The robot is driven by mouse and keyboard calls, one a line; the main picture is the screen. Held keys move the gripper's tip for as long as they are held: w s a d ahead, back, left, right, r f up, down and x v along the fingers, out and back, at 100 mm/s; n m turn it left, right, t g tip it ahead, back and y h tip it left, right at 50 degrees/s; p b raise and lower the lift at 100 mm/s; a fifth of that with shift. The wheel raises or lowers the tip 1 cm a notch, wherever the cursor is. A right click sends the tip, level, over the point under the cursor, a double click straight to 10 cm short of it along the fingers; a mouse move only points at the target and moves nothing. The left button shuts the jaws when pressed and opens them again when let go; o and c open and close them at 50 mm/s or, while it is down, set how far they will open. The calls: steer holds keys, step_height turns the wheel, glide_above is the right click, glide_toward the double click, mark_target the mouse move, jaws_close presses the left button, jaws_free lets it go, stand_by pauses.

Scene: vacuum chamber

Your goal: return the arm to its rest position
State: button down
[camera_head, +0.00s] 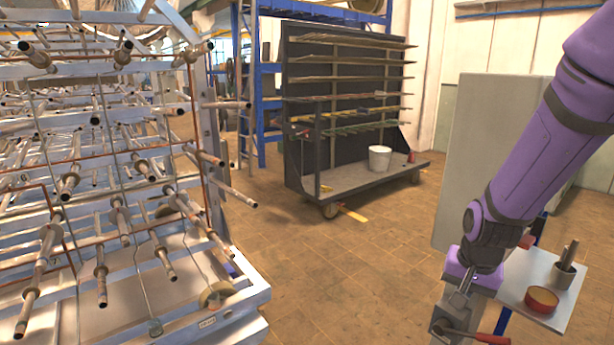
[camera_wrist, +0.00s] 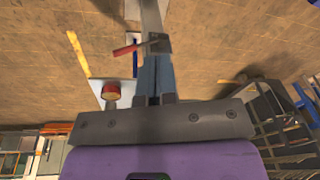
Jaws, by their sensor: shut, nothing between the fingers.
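My purple arm (camera_head: 550,140) comes down from the upper right in the head view. My gripper (camera_head: 462,290) is at its lower end, pointing down. In the wrist view my gripper (camera_wrist: 157,60) has its two fingers together, with nothing seen between them. The red handle also shows in the wrist view (camera_wrist: 127,50). I cannot tell whether the fingertips touch the fixture.
A grey panel (camera_head: 490,140) stands behind my arm. A large pipe frame (camera_head: 120,200) fills the left. A wheeled rack (camera_head: 345,110) stands behind. The middle floor is clear.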

steer(key=s+r+n+t, duration=0.1)
steer(key=s+r+n, duration=0.2)
steer(key=s+r, duration=0.6)
steer(key=s+r+n+t, duration=0.2)
steer(key=s+r, duration=0.6)
steer(key=r, duration=0.6)
steer(key=shift+s+n, duration=0.4)
steer(key=shift+n, duration=0.2)
steer(key=shift+f, duration=0.1)
